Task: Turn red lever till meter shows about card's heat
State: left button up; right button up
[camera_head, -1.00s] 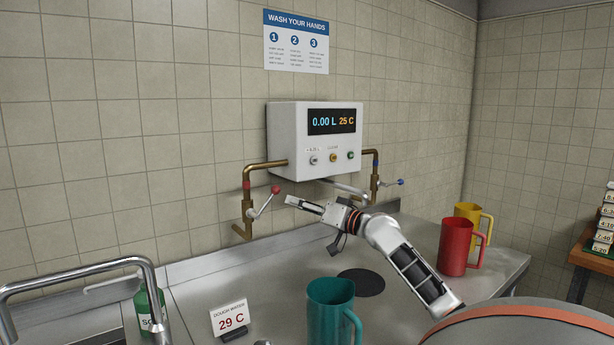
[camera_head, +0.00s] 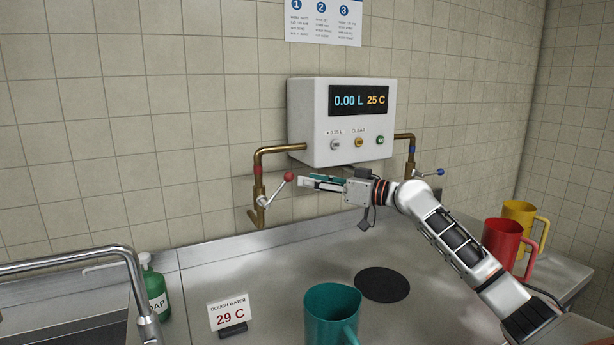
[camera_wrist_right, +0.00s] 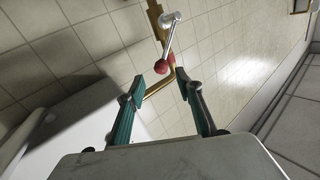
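The red lever (camera_head: 275,190) is a thin metal handle with a red ball, on the brass pipe left of the white meter box. The meter (camera_head: 359,100) reads 0.00 L and 25 C. The card (camera_head: 229,315) on the counter reads DOUGH WATER 29 C. My right gripper (camera_head: 307,182) is just right of the red ball. In the right wrist view, the fingers of the right gripper (camera_wrist_right: 171,84) are spread apart, with the red ball (camera_wrist_right: 161,66) just ahead between the tips, apparently not gripped. My left gripper is not in view.
A blue lever (camera_head: 428,173) sits right of the box. A teal jug (camera_head: 330,312) stands in front, near a dark round disc (camera_head: 382,284). Red (camera_head: 503,243) and yellow (camera_head: 521,212) jugs stand at right. A tap (camera_head: 80,265) and green soap bottle (camera_head: 154,290) are at left.

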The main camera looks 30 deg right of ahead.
aim_at(293, 177)
jog(key=p+x, duration=0.2)
jog(key=x, duration=0.5)
jog(key=shift+s+a+r, duration=0.1)
jog(key=shift+s, duration=0.05)
jog(key=shift+w+a, duration=0.15)
jog(key=shift+w, duration=0.1)
jog(key=shift+w+a, duration=0.1)
jog(key=shift+w, duration=0.05)
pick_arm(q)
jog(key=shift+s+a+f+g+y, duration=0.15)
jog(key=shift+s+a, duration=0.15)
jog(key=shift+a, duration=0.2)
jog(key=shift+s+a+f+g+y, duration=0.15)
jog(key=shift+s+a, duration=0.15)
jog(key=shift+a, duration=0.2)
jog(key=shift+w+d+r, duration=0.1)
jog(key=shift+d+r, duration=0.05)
pick_arm(e)
grip_shut()
